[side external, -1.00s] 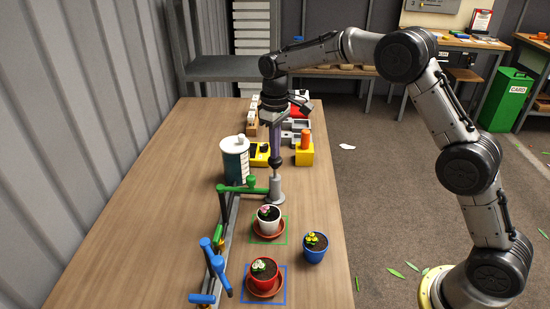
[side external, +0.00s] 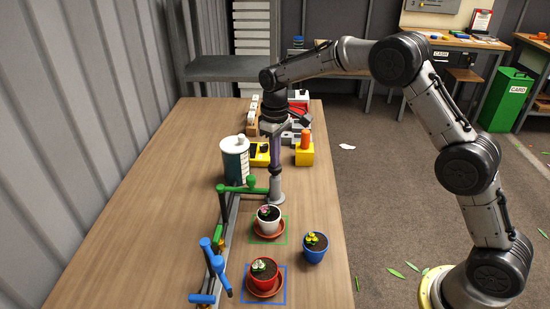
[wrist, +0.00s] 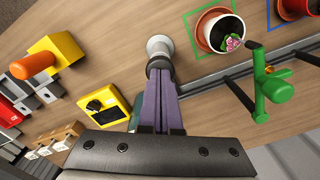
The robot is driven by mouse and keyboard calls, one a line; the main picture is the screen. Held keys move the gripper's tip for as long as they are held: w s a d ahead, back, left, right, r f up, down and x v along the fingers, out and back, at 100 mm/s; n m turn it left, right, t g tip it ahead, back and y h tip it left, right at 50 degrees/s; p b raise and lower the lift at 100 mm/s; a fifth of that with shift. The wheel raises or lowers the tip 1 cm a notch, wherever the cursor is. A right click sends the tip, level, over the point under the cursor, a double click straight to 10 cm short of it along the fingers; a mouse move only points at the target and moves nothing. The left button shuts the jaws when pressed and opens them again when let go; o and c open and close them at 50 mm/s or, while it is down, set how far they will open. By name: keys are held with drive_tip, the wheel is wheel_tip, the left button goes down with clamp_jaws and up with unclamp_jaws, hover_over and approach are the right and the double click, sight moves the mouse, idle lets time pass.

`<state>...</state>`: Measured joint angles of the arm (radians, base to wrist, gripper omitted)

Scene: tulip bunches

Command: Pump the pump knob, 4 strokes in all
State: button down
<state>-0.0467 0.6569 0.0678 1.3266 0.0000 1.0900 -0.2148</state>
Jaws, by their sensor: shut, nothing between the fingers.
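The pump (side external: 277,190) is a grey upright cylinder on a flared foot, standing on the table beside the green pipe. Its dark knob (wrist: 158,64) sits low, close to the top of the cylinder, and is mostly hidden by my fingers in the wrist view. My gripper (side external: 275,166) is shut and empty, pointing straight down with its fingertips on or just above the knob; I cannot tell contact for certain. In the wrist view the purple fingers of my gripper (wrist: 161,75) lie together, in line with the pump (wrist: 159,44).
A dark tank with a white lid (side external: 235,160) stands left of the pump. Behind are a yellow box with a black dial (wrist: 104,104) and a yellow block with an orange knob (side external: 304,154). Potted flowers (side external: 268,216) and green and blue pipe handles (side external: 211,258) are in front.

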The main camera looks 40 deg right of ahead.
idle(0.3)
drive_tip(key=shift+r, duration=3.15)
drive_tip(key=s+r+t, duration=0.2)
drive_tip(key=s+r, duration=0.2)
drive_tip(key=r, duration=0.7)
drive_tip(key=s+d+r+t, duration=0.2)
drive_tip(key=s+r, duration=0.5)
drive_tip(key=s, duration=0.5)
drive_tip(key=s+f+m+t, duration=0.1)
drive_tip(key=s+f+m, duration=0.1)
drive_tip(key=s, duration=1.1)
drive_tip(key=s+f+m, duration=0.1)
drive_tip(key=s+f, duration=0.6)
drive_tip(key=f, duration=0.1)
drive_tip(key=shift+s+d+f+t, duration=0.15)
drive_tip(key=shift+d+f+t, duration=0.15)
drive_tip(key=shift+f, duration=0.1)
